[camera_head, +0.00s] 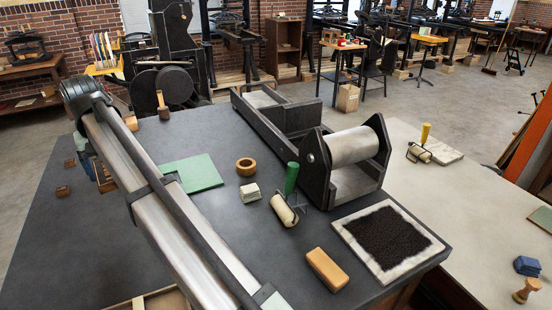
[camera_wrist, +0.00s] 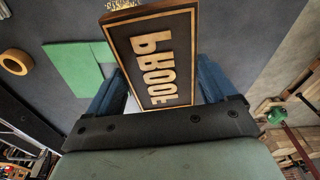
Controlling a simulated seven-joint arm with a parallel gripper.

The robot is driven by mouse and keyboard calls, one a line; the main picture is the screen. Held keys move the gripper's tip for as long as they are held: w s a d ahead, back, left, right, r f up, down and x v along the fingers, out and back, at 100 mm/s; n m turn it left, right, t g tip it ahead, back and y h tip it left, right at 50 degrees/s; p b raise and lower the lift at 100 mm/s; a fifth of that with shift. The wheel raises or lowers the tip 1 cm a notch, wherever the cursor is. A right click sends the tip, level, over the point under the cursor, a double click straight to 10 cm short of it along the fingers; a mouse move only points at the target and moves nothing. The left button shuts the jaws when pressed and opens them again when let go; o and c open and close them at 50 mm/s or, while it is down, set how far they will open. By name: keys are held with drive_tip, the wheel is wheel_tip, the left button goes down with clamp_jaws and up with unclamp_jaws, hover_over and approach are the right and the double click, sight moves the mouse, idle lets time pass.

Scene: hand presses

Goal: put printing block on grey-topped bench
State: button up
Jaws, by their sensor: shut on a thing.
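The printing block (camera_wrist: 155,55) is a dark wooden-edged plate with raised pale letters, seen close in the wrist view. My gripper (camera_wrist: 160,80) has its blue fingers on either side of the block and is shut on it. In the head view the brown block (camera_head: 104,177) shows only partly at the left, beside my arm, with the gripper mostly hidden. The grey-topped bench (camera_head: 235,225) fills the middle of the head view, and the block is over its left part. I cannot tell whether the block touches the top.
On the bench are a green sheet (camera_head: 193,174), a wooden ring (camera_head: 246,167), a green-handled roller (camera_head: 286,208), a tan block (camera_head: 327,269), a black inked slab (camera_head: 390,239) and a roller press (camera_head: 352,148). A pale bench (camera_head: 455,220) stands right. Bare top lies between the tools.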

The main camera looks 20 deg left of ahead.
wheel_tip(320, 180, up, 11)
drive_tip(key=w+d+m, duration=0.7)
drive_tip(key=w+d, duration=2.4)
drive_tip(key=w, duration=0.3)
drive_tip(key=m+h, duration=0.2)
drive_tip(key=m, duration=0.7)
hover_over(416, 208)
drive_tip(key=shift+s+a+f, duration=0.1)
drive_tip(key=shift+s+f, duration=0.1)
drive_tip(key=shift+f, duration=9.5)
drive_tip(key=shift+s+a+f, duration=0.1)
drive_tip(key=shift+s+f, duration=0.05)
drive_tip(key=shift+f, duration=9.55)
